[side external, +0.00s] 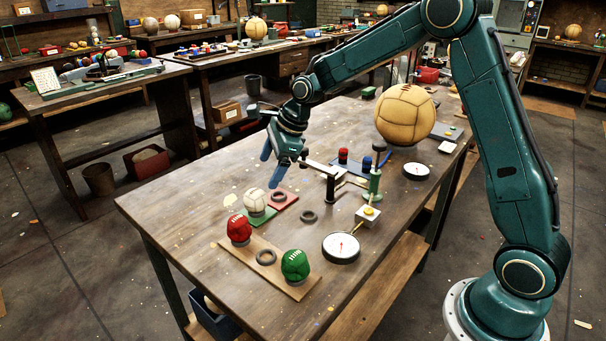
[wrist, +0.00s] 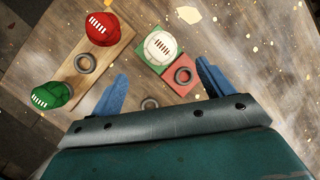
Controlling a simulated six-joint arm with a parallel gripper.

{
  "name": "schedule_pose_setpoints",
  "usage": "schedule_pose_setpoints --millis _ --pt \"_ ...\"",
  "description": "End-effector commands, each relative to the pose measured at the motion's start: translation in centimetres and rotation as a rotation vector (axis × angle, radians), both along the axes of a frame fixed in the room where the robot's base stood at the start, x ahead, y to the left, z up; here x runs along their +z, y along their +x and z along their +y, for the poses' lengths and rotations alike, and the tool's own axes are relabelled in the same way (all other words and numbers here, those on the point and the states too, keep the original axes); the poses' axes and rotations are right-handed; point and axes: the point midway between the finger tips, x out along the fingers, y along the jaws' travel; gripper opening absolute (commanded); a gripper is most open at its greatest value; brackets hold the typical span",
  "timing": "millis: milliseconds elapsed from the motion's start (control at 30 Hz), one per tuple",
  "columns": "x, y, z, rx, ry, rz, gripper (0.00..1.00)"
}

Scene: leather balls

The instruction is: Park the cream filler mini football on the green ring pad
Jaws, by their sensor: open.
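My gripper (side external: 268,172) is open and empty, above the table and behind the ball in the side view. In the wrist view its blue fingers (wrist: 162,70) are spread apart, short of the ball.
A wooden board (side external: 285,285) holds a red ball (side external: 239,229), a dark ring (side external: 266,257) and a green ball (side external: 295,265). A loose ring (side external: 309,216) lies near the red pad. A dial (side external: 341,247), stands and a large tan ball (side external: 405,114) occupy the right. The table's left is clear.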

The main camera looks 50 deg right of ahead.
Motion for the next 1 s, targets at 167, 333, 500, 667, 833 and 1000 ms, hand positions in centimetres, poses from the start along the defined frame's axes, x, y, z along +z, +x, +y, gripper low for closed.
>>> schedule_pose_setpoints --millis 167,333,500,667,833,1000 --pt "0.4 -0.2 -0.1 -0.001 0.0 0.0 0.8" --pt "0.4 -0.2 -0.1 -0.001 0.0 0.0 0.8" --pt "0.4 -0.1 -0.1 0.0 0.0 0.0 0.8" --pt "0.4 -0.2 -0.1 0.001 -0.001 -0.001 0.8" --pt "1.2 -0.7 0.0 0.039 -0.022 -0.014 0.8" --pt "3.4 -2.6 0.3 0.158 -0.09 -0.05 0.8"
